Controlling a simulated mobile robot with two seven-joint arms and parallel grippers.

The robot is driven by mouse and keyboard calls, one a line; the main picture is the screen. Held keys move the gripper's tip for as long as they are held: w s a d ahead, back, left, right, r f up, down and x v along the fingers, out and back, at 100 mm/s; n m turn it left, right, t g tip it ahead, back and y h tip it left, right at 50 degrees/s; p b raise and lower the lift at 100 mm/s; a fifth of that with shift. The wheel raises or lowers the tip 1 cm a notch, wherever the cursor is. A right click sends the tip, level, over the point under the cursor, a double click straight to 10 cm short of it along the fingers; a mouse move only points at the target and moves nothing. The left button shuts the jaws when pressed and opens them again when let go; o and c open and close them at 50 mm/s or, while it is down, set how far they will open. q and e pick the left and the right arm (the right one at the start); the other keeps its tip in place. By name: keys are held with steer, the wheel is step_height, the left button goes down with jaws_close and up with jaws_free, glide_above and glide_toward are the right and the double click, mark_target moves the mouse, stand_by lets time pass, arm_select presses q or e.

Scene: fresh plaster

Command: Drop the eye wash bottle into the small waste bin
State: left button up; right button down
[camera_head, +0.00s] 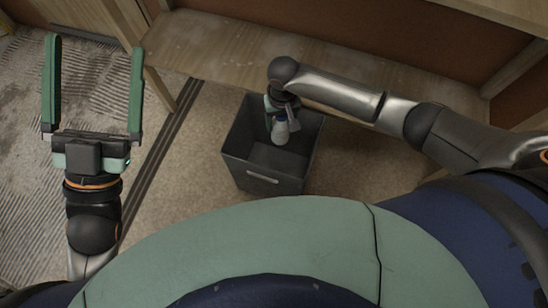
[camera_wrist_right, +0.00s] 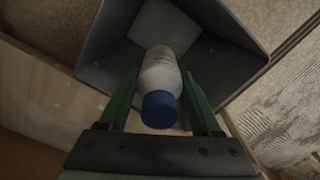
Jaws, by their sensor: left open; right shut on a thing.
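The eye wash bottle (camera_head: 280,131) is white with a blue cap, and it also shows in the right wrist view (camera_wrist_right: 160,78). My right gripper (camera_wrist_right: 158,85) is shut on it, with green fingers on either side and the cap towards the wrist. In the head view my right gripper (camera_head: 279,115) and the bottle appear over the opening of the small waste bin (camera_head: 262,182). The bin is dark grey and stands upright on the floor; its walls (camera_wrist_right: 103,48) lie beyond the bottle in the wrist view. My left gripper (camera_head: 94,90) is open and empty, left of the bin.
A wooden shelf or bench (camera_head: 235,58) runs behind the bin, close to my right arm. A wooden leg (camera_head: 160,90) stands left of the bin. Carpeted floor (camera_head: 195,200) is clear around the bin's front, and a streaked pale patch (camera_head: 25,150) lies at left.

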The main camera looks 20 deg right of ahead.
steer(key=shift+f+b, duration=0.75)
steer(key=shift+f, duration=0.15)
arm_select(q)
steer(key=s+m+h, duration=0.1)
steer(key=s+r+h, duration=0.1)
steer(key=s+r+m+h, duration=0.1)
steer(key=shift+d+m+h, duration=0.3)
steer(key=shift+f, duration=0.1)
arm_select(e)
jaws_free()
